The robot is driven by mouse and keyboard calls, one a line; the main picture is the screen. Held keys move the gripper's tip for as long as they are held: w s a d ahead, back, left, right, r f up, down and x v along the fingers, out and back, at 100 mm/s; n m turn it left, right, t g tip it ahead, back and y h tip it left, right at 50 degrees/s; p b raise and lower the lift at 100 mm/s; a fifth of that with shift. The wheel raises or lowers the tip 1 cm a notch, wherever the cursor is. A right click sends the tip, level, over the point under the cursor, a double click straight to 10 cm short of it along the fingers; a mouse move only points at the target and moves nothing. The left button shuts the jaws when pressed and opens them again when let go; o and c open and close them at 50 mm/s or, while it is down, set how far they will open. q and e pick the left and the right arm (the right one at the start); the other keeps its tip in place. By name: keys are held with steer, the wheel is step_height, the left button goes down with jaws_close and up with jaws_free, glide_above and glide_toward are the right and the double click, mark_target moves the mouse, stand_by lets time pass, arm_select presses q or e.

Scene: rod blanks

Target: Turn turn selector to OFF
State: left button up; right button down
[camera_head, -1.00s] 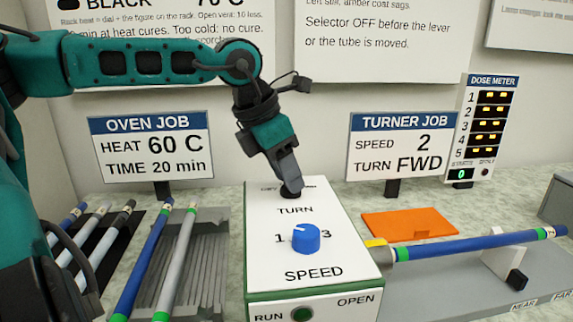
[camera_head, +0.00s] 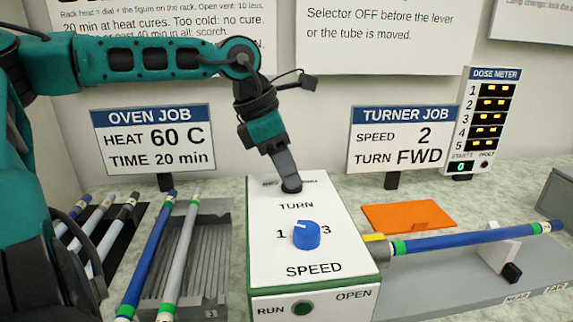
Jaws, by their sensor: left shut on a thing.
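The turner box (camera_head: 265,250) is white on top with a green lower edge and stands in the middle of the head view. Its turn selector, above the word TURN, is mostly hidden by my left gripper (camera_head: 291,188). The gripper reaches down from behind and is shut on the selector. The selector's setting and most of its markings are covered. The blue speed knob (camera_head: 306,236) sits below, with 1 and 3 beside it. My right gripper is not in view.
A blue tube (camera_head: 470,239) with green bands extends right from the box over a grey base. An orange mat (camera_head: 409,216) lies behind it. The TURNER JOB sign (camera_head: 403,140) reads SPEED 2, TURN FWD.

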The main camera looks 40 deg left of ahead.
arm_select(q)
steer(key=o, duration=1.1)
steer(key=shift+c, duration=0.2)
steer(key=p+v, duration=0.1)
steer(key=v, duration=1.2)
steer(key=shift+p, duration=0.35)
steer(key=shift+w, duration=0.1)
